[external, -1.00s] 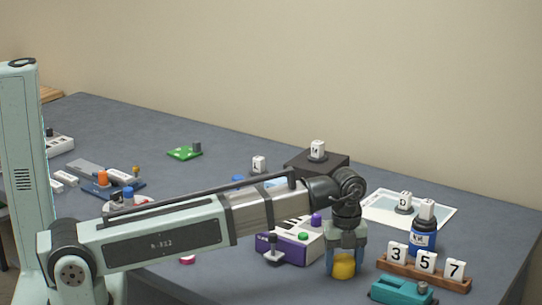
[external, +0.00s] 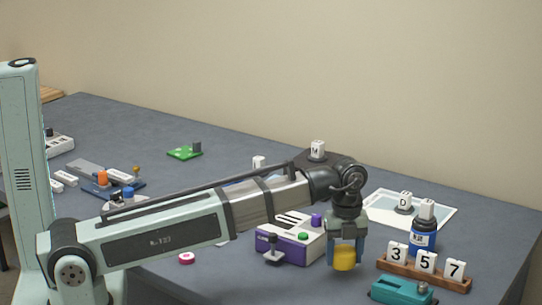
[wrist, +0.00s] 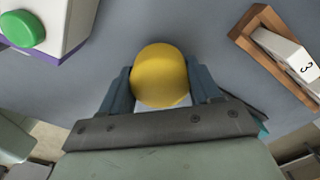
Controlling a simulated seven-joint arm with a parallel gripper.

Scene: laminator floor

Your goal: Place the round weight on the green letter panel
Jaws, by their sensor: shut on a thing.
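My gripper (external: 345,250) is shut on the round weight (external: 344,259), a yellow piece with a rounded top. The weight also shows in the wrist view (wrist: 160,76), between my two blue-grey fingers. It hangs low near the table's front, between the purple and white machine and the number rack; its exact height is hard to tell.
A purple and white machine (external: 292,238) with a green button is left of my gripper. A wooden rack (external: 440,279) with number blocks, a teal device (external: 398,291) and a blue bottle (external: 423,240) are right.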

